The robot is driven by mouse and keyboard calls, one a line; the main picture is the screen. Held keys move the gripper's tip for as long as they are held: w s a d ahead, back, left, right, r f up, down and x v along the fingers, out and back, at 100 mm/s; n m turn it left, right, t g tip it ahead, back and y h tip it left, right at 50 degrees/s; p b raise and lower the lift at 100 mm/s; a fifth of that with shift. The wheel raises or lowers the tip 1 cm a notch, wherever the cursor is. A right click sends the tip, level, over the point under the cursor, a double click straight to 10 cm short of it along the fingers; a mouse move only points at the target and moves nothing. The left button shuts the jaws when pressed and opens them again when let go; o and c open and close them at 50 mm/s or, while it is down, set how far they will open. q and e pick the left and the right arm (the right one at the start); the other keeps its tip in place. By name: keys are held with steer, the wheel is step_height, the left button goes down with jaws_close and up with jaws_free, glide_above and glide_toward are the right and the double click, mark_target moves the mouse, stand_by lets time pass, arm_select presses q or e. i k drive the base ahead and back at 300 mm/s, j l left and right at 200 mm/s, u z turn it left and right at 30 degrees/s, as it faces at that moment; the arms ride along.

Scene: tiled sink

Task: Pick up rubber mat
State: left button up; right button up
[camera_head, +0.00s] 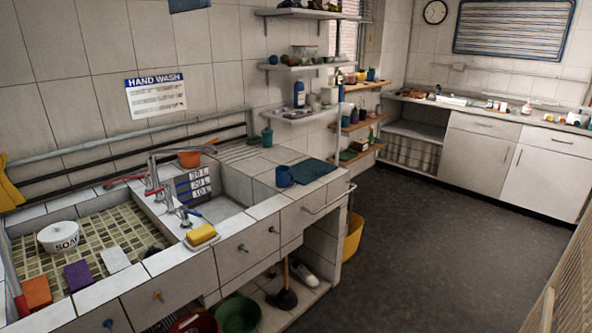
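A flat dark teal mat (312,170), which looks like the rubber mat, lies on the white tiled counter to the right of the sink. A blue mug (284,177) stands at the mat's left edge. I cannot tell whether the mug rests on the mat or just beside it. Neither of my grippers shows in the head view.
The sink (214,211) has taps at its left and a yellow sponge (201,235) on its front rim. A tiled basin at the left holds a white soap bowl (59,238). A yellow bucket (352,237) stands below the counter's right end. The dark floor (430,240) is clear.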

mark_target(306, 171)
steer(key=i+j+z, duration=0.1)
steer(key=i+j, duration=0.2)
steer(key=i+z, duration=0.2)
steer(key=i, duration=0.5)
steer(key=i+j+z, duration=0.2)
steer(key=i, duration=0.45)
steer(key=i+l+z, duration=0.1)
steer(key=i, duration=0.4)
steer(key=i+l, duration=0.15)
steer(key=i, duration=0.35)
steer(key=l+z, duration=0.05)
